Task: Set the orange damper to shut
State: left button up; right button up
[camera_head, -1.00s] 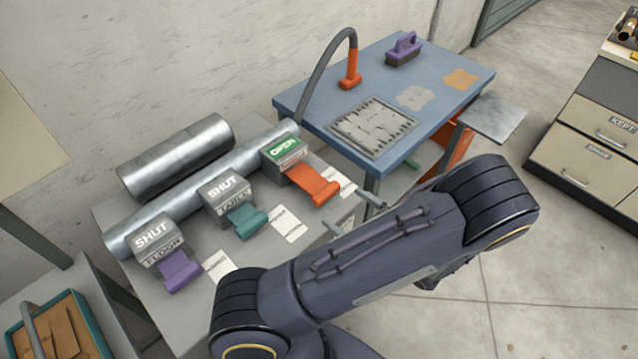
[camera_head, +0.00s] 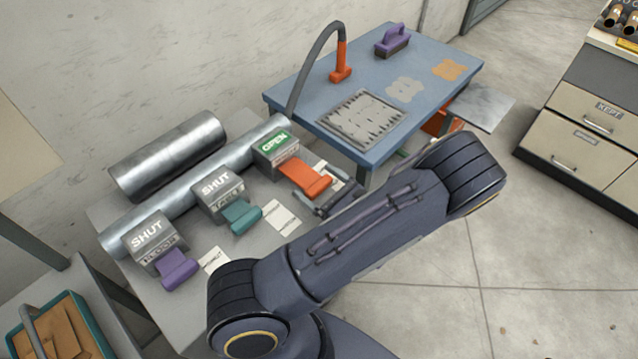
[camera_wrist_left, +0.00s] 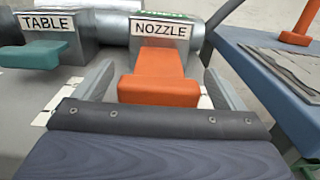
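The orange damper handle (camera_head: 310,181) sticks out from a grey box (camera_head: 277,154) whose top shows a green OPEN sign. In the left wrist view the orange handle (camera_wrist_left: 160,88) hangs below a NOZZLE label. My left gripper (camera_head: 314,178) is at this handle, and its wrist is partly hidden behind my arm. In the wrist view the fingers of my left gripper (camera_wrist_left: 160,75) are spread, one on each side of the handle, with gaps visible. My right gripper is in neither view.
The teal handle (camera_head: 241,217) and purple handle (camera_head: 177,269) belong to boxes showing SHUT. The teal one (camera_wrist_left: 28,57) is left of my fingers in the wrist view. A blue table (camera_head: 436,98) stands close on the right. A metal pipe (camera_head: 190,189) runs behind the boxes.

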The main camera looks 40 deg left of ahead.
pick_arm(q)
jog(key=shift+a, duration=0.1)
jog(key=c, duration=1.2)
jog(key=a, duration=0.5)
jog(key=shift+w+a, duration=0.25)
jog(key=shift+a, duration=0.05)
jog(key=shift+c, duration=0.3)
jog(key=o, duration=1.4)
jog(key=shift+a, duration=0.15)
jog(key=shift+d, duration=0.2)
